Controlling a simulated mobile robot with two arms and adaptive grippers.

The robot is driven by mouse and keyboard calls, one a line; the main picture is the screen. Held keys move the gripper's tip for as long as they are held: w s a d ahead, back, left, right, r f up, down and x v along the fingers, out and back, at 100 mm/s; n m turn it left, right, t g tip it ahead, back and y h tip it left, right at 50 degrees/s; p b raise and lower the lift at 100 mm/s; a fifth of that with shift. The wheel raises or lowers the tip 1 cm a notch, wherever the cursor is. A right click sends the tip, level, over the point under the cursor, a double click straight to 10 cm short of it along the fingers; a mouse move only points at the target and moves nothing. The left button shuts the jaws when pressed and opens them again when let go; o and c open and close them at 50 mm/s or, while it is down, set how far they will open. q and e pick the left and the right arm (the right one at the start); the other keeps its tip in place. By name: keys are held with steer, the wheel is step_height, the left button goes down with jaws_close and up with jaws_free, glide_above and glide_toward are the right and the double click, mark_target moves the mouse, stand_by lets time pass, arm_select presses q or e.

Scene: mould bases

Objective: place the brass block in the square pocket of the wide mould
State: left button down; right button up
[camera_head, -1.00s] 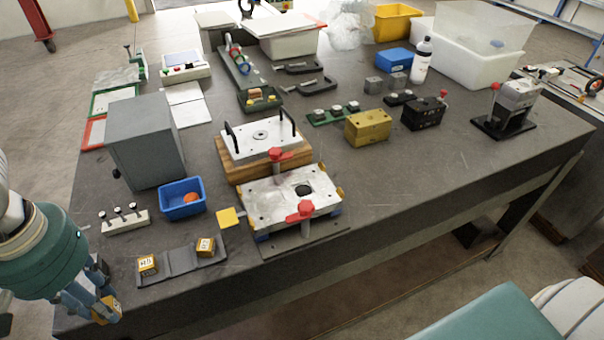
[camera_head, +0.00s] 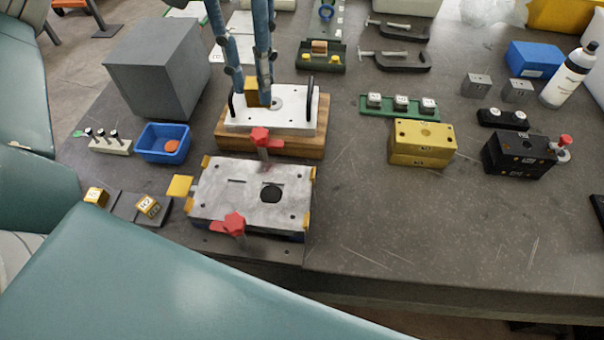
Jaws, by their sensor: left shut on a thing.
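The brass block (camera_head: 252,98) is between the two blue fingers of my left gripper (camera_head: 252,88), which is shut on it. In the head view they appear over the white handled plate (camera_head: 285,121), at its back left; I cannot tell the height above it. A wide metal mould (camera_head: 222,208) lies in front, clamped by red toggles. Two other brass blocks sit at the left, one (camera_head: 96,196) and another (camera_head: 147,206). My right gripper is not in view.
Red clamp handles (camera_head: 232,224) and (camera_head: 262,138) stick up at the wide mould's front and back. A grey box (camera_head: 155,70) and blue bin (camera_head: 163,143) stand left. Yellow (camera_head: 422,143) and black (camera_head: 518,155) moulds stand right. The tabletop at front right is clear.

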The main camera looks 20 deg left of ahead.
arm_select(q)
steer(key=shift+d+f, duration=0.1)
steer(key=shift+f, duration=0.1)
steer(key=f, duration=1.4)
steer(key=shift+s+a+f, duration=0.15)
steer(key=shift+a, duration=0.1)
step_height(320, 180, down, 5)
steer(key=shift+r, duration=0.2)
steer(key=shift+f, duration=0.15)
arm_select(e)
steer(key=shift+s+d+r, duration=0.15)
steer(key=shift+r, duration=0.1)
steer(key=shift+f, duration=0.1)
arm_select(q)
steer(key=shift+f, duration=0.2)
steer(key=c, duration=1.4)
jaws_free()
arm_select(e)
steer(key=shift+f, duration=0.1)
arm_select(q)
steer(key=shift+r, duration=0.1)
